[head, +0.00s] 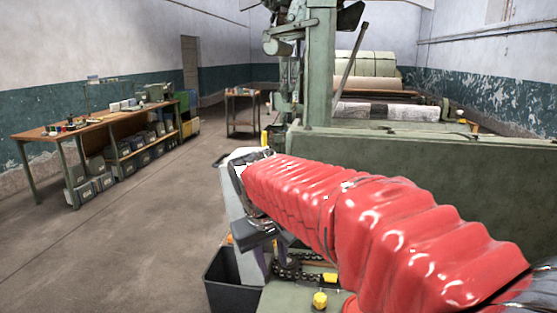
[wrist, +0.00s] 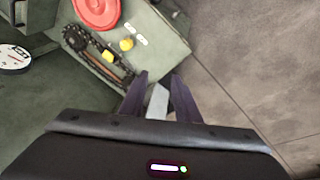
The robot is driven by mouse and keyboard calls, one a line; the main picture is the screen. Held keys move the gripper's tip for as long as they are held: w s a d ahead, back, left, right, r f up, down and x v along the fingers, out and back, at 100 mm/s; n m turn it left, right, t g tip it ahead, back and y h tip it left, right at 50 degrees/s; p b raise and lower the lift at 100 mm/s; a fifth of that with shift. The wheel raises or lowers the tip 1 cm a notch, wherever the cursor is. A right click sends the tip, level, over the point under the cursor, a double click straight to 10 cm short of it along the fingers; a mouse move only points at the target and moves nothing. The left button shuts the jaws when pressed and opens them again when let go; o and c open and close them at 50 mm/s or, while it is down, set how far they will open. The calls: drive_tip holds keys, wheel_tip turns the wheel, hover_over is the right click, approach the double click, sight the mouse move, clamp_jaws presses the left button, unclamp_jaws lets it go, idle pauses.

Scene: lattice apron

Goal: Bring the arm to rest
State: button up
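My arm in its red ribbed sleeve (head: 335,205) reaches from the lower right toward the middle of the head view. In the wrist view my gripper (wrist: 159,77) shows two dark purple fingers standing apart. A pale grey strip shows between them; I cannot tell what it is, and no grasp on it is visible. The fingers are mostly hidden in the head view.
A wooden bench (head: 95,124) with boxes beneath stands at the left. A small table (head: 243,97) is farther back. A large green machine with rolls (head: 388,111) fills the right. A yellow knob (head: 320,300) and chain lie below my arm. The floor at left is clear.

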drive_tip(key=s+d+f+m+t, duration=0.1)
drive_tip(key=s+d+f+m, duration=0.1)
drive_tip(key=s+d, duration=0.6)
drive_tip(key=s+d+f+m+t+y, duration=0.1)
drive_tip(key=s+d+f+m, duration=0.1)
drive_tip(key=s+d, duration=0.7)
drive_tip(key=s+m, duration=0.1)
drive_tip(key=s, duration=0.4)
drive_tip(key=shift+s+d, duration=0.1)
